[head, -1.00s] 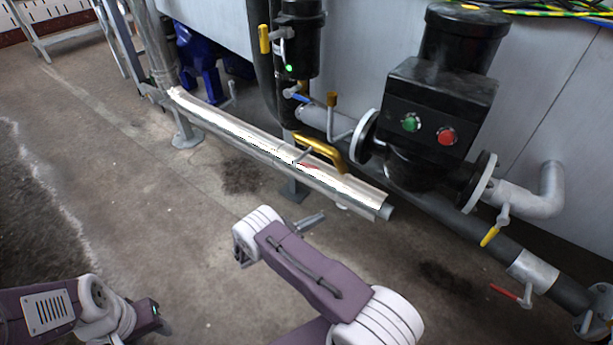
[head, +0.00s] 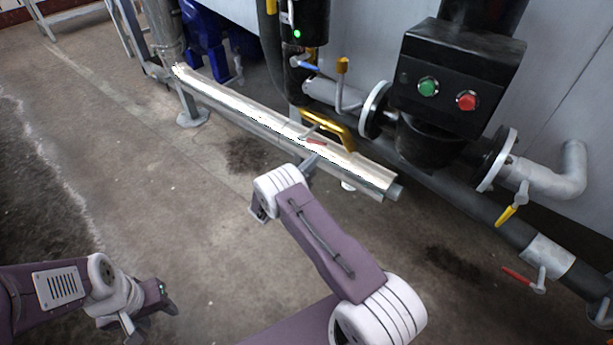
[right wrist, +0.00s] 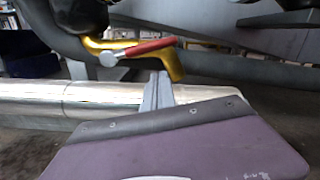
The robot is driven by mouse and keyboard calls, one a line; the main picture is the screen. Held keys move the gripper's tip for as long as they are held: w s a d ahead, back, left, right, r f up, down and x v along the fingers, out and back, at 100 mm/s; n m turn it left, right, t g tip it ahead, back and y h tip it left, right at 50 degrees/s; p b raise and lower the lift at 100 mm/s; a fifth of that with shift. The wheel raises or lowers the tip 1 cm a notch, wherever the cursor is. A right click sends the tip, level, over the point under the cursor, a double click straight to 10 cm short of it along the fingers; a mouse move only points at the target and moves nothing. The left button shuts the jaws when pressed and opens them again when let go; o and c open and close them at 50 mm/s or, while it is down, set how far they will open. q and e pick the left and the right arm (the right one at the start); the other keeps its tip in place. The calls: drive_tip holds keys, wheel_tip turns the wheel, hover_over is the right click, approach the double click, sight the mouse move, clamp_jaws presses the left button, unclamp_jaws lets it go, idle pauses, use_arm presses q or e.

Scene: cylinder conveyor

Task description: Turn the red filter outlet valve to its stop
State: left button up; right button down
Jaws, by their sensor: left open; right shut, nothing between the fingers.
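A red valve handle (head: 316,141) sits on a curved yellow pipe (head: 336,130) just above the bright metal-clad pipe. In the right wrist view the red lever (right wrist: 150,47) slants up to the right from a grey round hub (right wrist: 108,59), in front of the yellow pipe (right wrist: 172,68). My right gripper (head: 310,163) is shut and empty, just below the red handle in the head view. In the right wrist view its fingers (right wrist: 158,84) point at the lever, with no clear contact. My left gripper (head: 150,311) is open and empty at the lower left, away from the pipes.
The metal-clad pipe (head: 240,117) runs below the valve. A black box with green and red buttons (head: 452,85) stands to the right. A second red handle (head: 517,276) and a yellow one (head: 512,203) are on the lower right piping. The floor (head: 130,180) at left is open.

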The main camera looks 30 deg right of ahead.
sight(312, 141)
use_arm(q)
drive_tip(key=shift+f, duration=0.45)
use_arm(e)
drive_tip(key=shift+w+r, duration=0.15)
drive_tip(key=shift+r, duration=0.45)
drive_tip(key=shift+w+r, duration=0.15)
drive_tip(key=shift+r, duration=0.45)
use_arm(q)
drive_tip(key=shift+r, duration=0.1)
